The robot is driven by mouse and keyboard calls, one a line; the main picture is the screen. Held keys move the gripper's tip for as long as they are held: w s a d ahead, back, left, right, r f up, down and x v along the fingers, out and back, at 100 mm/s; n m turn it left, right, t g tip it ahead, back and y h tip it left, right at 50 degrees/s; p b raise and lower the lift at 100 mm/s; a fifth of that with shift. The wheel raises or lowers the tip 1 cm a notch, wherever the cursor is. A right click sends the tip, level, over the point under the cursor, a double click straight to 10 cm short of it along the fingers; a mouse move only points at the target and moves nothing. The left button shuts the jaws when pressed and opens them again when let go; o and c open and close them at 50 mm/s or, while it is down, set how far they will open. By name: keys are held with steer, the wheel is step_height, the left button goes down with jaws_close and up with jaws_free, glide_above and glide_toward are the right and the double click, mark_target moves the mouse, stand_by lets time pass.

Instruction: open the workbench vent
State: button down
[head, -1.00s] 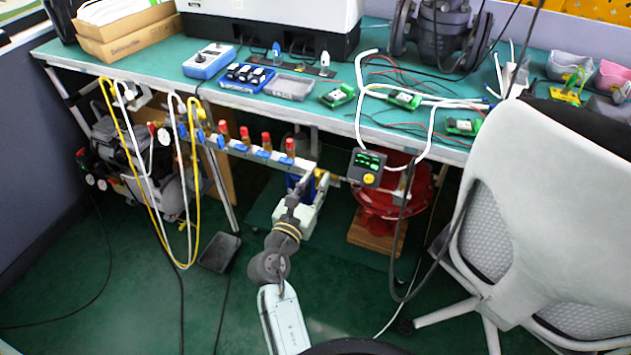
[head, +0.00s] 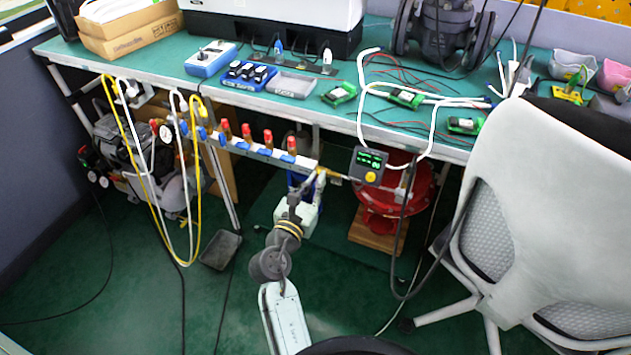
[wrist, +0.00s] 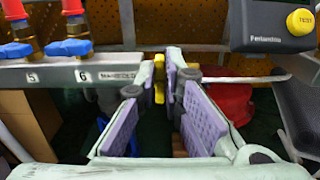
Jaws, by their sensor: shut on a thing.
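The workbench vent appears to be the small yellow handle (wrist: 159,66) at the right end of the metal manifold bar (wrist: 110,75). In the wrist view, yellow shows on both sides of my fingertips. In the head view, the handle (head: 321,172) is a small yellow spot under the table's front edge. My gripper (wrist: 173,72) has its fingertips close together at the handle, shut on it. The purple finger pads spread apart toward the wrist. The fingertips partly hide the handle, so its exact angle is unclear. My gripper (head: 302,187) is small in the head view.
Red-and-brass valves with blue handles (head: 268,140) line the bar to the left. A dark display box with a yellow button (head: 368,166) hangs close on the right. A red round device (head: 395,190) stands behind it. An office chair (head: 540,210) is at right.

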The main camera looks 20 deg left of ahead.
steer(key=shift+m, duration=0.4)
steer(key=m+b, duration=0.2)
steer(key=m, duration=0.3)
steer(key=d+m+b, duration=0.1)
steer(key=m+b, duration=0.1)
steer(key=m, duration=0.4)
steer(key=f+m+b, duration=0.1)
steer(key=m+b, duration=0.1)
steer(key=m, duration=0.4)
steer(key=shift+d+b, duration=0.15)
steer(key=shift+b, duration=0.25)
steer(key=c, duration=1.7)
jaws_free()
steer(key=shift+f, duration=0.1)
